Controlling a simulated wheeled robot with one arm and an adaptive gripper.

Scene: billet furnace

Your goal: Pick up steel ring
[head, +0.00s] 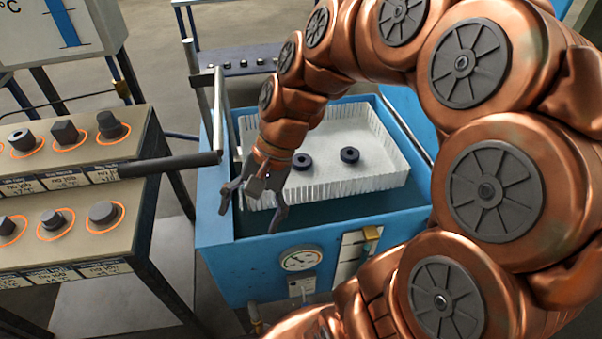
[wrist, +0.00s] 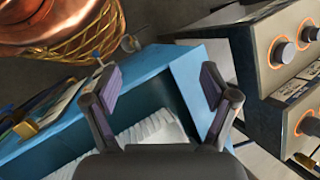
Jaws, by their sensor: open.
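Two dark rings lie flat and apart in a white pleated tray (head: 390,178) in the head view, a left ring (head: 302,161) and a right ring (head: 349,155). A grey ring-shaped part (head: 21,139) also sits in an orange circle on the stepped rack at the left. I cannot tell which one is the steel ring. My gripper (head: 250,207) is open and empty, over the front left part of the blue tank, left of and nearer than the tray rings. In the wrist view my open gripper (wrist: 161,84) has the tray's pleated edge (wrist: 150,132) below; no tray ring shows there.
The blue tank (head: 222,260) holds the tray and has a gauge (head: 300,258) on its front. A grey post with a dark horizontal bar (head: 170,166) stands left of my gripper. The stepped rack (head: 135,160) holds several dark metal parts. My arm covers the right side.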

